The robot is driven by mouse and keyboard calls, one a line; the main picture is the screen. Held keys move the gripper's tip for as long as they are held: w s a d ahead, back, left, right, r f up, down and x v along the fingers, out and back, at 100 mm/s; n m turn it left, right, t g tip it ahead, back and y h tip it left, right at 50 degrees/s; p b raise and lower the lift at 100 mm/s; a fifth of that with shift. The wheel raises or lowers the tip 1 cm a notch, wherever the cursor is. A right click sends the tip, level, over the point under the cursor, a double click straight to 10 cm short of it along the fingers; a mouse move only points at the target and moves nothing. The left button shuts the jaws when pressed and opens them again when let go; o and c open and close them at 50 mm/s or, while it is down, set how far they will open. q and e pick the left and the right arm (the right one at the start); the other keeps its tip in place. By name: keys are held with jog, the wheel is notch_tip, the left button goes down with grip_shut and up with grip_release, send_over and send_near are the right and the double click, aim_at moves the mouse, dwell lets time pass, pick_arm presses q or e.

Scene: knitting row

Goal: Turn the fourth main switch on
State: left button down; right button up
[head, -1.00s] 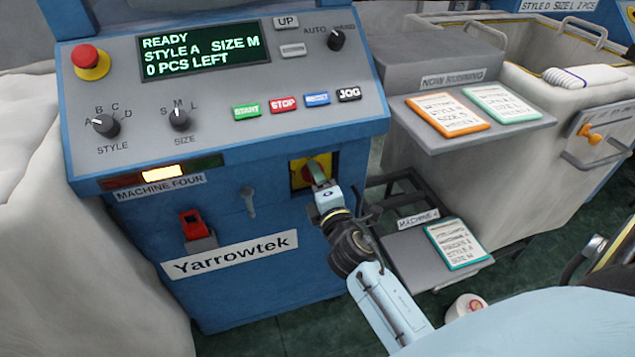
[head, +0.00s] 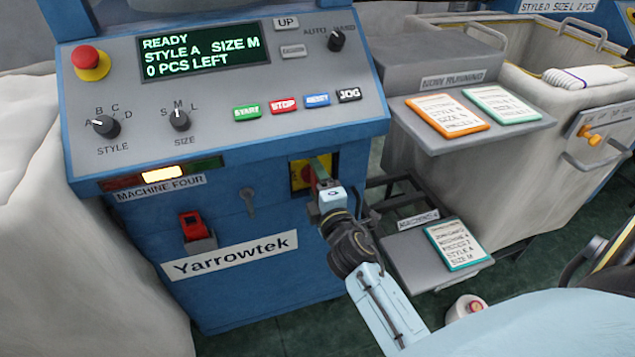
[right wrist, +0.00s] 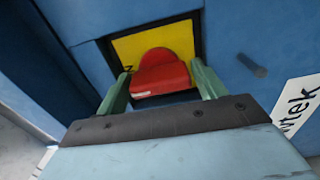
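The main switch of machine four has a red handle (right wrist: 162,78) on a yellow plate (right wrist: 130,48), set in a dark recess of the blue front panel. In the head view the switch's yellow plate (head: 297,176) shows at the panel's right side, partly hidden by my gripper. My right gripper (head: 318,172) is at the switch. Contact at the fingertips is hard to see. My left gripper is out of view.
The machine's display (head: 205,57) reads READY, and an amber lamp (head: 162,173) is lit. A red-capped part (head: 193,225) and a small lever (head: 248,200) stick out left of the switch. A shelf with a card (head: 456,245) stands close right of my gripper.

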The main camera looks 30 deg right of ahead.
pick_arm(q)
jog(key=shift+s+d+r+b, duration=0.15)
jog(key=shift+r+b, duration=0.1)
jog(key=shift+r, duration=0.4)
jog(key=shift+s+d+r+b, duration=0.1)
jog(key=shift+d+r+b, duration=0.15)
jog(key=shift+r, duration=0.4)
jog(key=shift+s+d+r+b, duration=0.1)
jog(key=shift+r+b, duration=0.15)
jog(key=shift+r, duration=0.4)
pick_arm(e)
jog(key=v, duration=1.3)
jog(key=shift+s, duration=0.2)
jog(key=shift+a, duration=0.1)
